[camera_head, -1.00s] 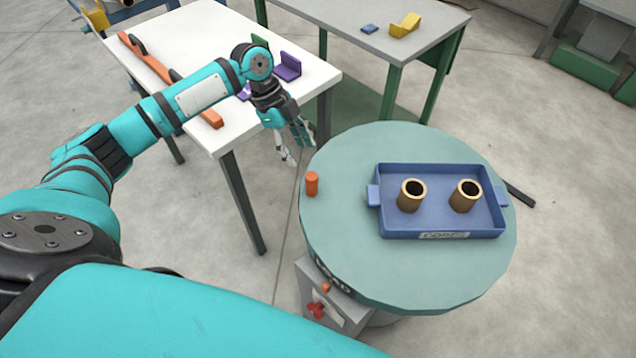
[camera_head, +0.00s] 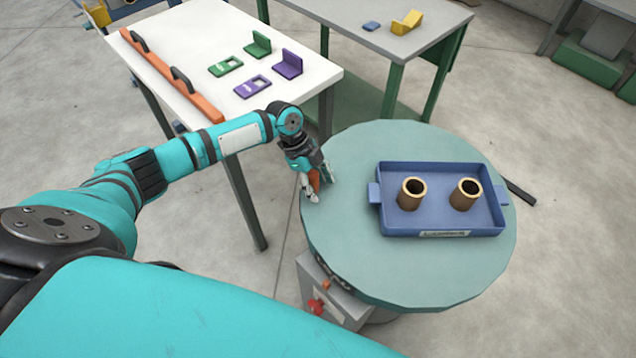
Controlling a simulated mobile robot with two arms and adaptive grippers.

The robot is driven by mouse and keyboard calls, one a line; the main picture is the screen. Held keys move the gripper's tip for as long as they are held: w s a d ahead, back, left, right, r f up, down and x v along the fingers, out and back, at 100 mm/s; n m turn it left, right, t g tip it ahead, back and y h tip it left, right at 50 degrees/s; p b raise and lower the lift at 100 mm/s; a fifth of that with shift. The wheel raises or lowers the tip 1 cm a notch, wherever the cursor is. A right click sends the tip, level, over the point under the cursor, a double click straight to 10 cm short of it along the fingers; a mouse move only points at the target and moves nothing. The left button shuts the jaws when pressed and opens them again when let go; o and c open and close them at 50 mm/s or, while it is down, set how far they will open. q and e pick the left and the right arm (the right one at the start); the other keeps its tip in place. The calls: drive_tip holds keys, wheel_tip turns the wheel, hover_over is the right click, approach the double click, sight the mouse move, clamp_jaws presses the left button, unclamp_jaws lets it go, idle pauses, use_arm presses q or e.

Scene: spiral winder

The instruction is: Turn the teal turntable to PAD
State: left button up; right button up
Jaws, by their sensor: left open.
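The teal turntable (camera_head: 400,270) is a round disc on a grey base at the right of centre. An orange peg (camera_head: 315,180) stands at its left rim, mostly hidden by my left gripper (camera_head: 322,187). The left gripper is open, its fingers pointing down on either side of the peg or just in front of it; I cannot tell if they touch it. Lettering on the turntable's front-left edge (camera_head: 332,272) is too small to read. My right gripper is not in view.
A blue tray (camera_head: 400,222) on the turntable holds two brown tubes (camera_head: 411,194). A white table (camera_head: 215,40) at the upper left bears an orange bar (camera_head: 165,72) and green and purple parts. A grey table (camera_head: 350,42) stands behind. A red knob (camera_head: 316,306) is on the base.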

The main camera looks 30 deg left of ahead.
use_arm(q)
clamp_jaws()
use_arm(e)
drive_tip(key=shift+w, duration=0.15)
use_arm(q)
drive_tip(key=shift+s, duration=0.1)
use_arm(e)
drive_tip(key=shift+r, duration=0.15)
